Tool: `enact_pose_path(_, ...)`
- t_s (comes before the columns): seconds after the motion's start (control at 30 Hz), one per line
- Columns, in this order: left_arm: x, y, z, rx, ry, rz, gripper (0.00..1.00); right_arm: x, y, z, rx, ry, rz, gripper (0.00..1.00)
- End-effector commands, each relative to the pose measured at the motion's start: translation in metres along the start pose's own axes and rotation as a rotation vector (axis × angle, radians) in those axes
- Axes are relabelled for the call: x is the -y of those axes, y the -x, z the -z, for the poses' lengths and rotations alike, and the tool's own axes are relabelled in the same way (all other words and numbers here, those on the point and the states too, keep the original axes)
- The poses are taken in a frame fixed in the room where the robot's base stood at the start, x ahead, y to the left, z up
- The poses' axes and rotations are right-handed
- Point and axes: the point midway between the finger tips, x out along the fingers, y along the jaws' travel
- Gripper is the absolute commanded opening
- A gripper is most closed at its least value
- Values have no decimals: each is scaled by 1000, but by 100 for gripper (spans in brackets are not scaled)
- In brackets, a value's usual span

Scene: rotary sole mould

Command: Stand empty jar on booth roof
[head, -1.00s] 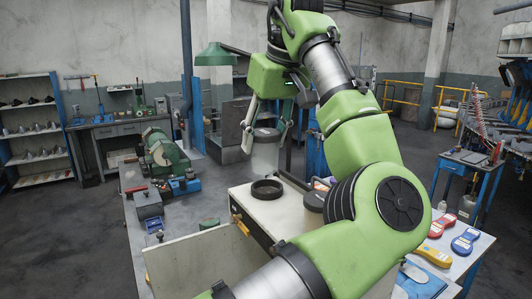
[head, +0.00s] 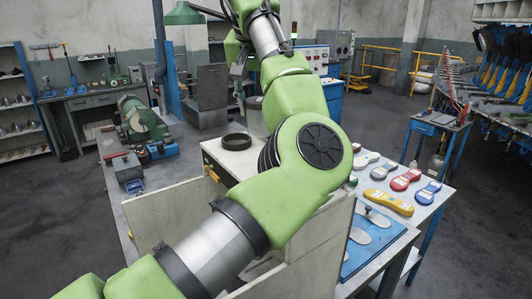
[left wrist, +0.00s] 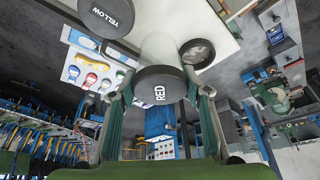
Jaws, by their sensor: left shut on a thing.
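My left gripper (left wrist: 160,94) is shut on a clear jar (left wrist: 158,48) with a black lid (left wrist: 160,86) marked RED. The jar looks empty; its glass points toward the pale booth roof (left wrist: 220,32). In the head view the gripper (head: 244,92) is above the far part of the booth roof (head: 215,150), and my arm hides most of the jar (head: 254,103). I cannot tell whether the jar's base touches the roof. A black ring (head: 236,142) lies on the roof beside the jar; it also shows in the left wrist view (left wrist: 197,53). My right gripper is not in view.
A lid marked YELLOW (left wrist: 107,17) is close to the held jar on the roof. Open booth panels (head: 165,205) stand in front. Colored soles (head: 388,202) and a blue mat (head: 365,255) lie on the bench to the right. A green machine (head: 137,115) stands left.

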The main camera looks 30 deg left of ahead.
Motion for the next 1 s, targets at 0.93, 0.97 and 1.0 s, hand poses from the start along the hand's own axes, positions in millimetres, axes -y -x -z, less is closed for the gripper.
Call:
enact_pose_path(0.93, 1, -71, -30, -1, 4, 4, 18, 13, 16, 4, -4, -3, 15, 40)
enact_pose_path(0.97, 1, -71, -30, 0, 4, 4, 50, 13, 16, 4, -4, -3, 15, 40)
enact_pose_path(1.0, 1, -70, -30, 0, 4, 3, 60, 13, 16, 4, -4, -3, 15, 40)
